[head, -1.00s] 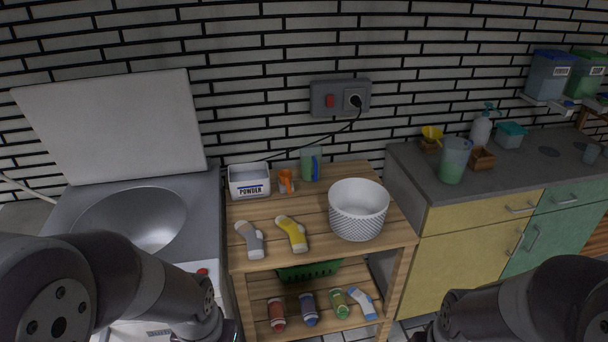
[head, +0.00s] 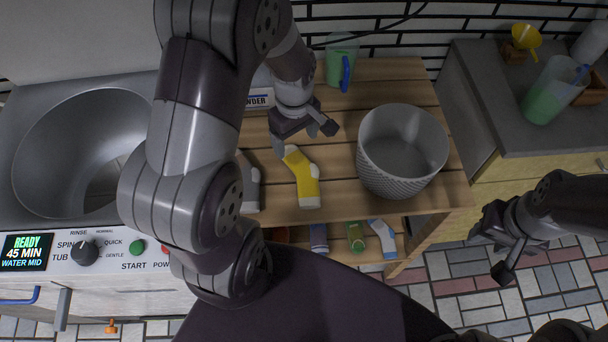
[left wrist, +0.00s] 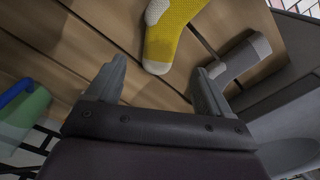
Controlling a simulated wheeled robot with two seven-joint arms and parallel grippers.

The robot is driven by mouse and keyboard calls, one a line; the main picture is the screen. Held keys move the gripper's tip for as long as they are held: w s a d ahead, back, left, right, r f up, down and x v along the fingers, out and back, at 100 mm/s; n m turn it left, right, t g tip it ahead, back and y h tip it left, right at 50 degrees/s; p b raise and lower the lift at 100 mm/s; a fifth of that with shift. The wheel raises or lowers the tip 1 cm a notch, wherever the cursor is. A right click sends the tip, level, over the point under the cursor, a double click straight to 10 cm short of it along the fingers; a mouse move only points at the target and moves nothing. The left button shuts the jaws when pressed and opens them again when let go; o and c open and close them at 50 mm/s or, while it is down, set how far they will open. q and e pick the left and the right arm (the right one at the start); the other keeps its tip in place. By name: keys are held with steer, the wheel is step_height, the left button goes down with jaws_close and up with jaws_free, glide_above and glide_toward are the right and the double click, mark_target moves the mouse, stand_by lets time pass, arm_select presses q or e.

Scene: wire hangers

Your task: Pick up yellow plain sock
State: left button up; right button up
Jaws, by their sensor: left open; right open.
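My left gripper (head: 304,135) hangs over the table just behind the sock's upper end. In the left wrist view the yellow sock (left wrist: 170,32) lies beyond the fingertips, and the left gripper (left wrist: 160,78) is open with nothing between its fingers. A grey sock (head: 249,184) lies to the left, partly hidden by my arm; it also shows in the left wrist view (left wrist: 238,58). My right gripper (head: 503,245) is open and empty over the floor at the right.
A white woven basket (head: 402,150) stands on the table right of the socks. A measuring jug (head: 341,62) with a blue handle stands at the back. A powder box (head: 260,98) is partly hidden by my arm. Several socks lie on the lower shelf. A washing machine (head: 60,240) is at left.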

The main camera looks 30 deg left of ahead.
mark_target(295, 157)
arm_select(q)
steer(key=f, duration=0.6)
steer(key=shift+w+a+f, duration=0.15)
steer(key=shift+a+f, duration=0.1)
steer(key=shift+f, duration=0.1)
steer(key=shift+c, duration=0.3)
steer(key=c, duration=1.1)
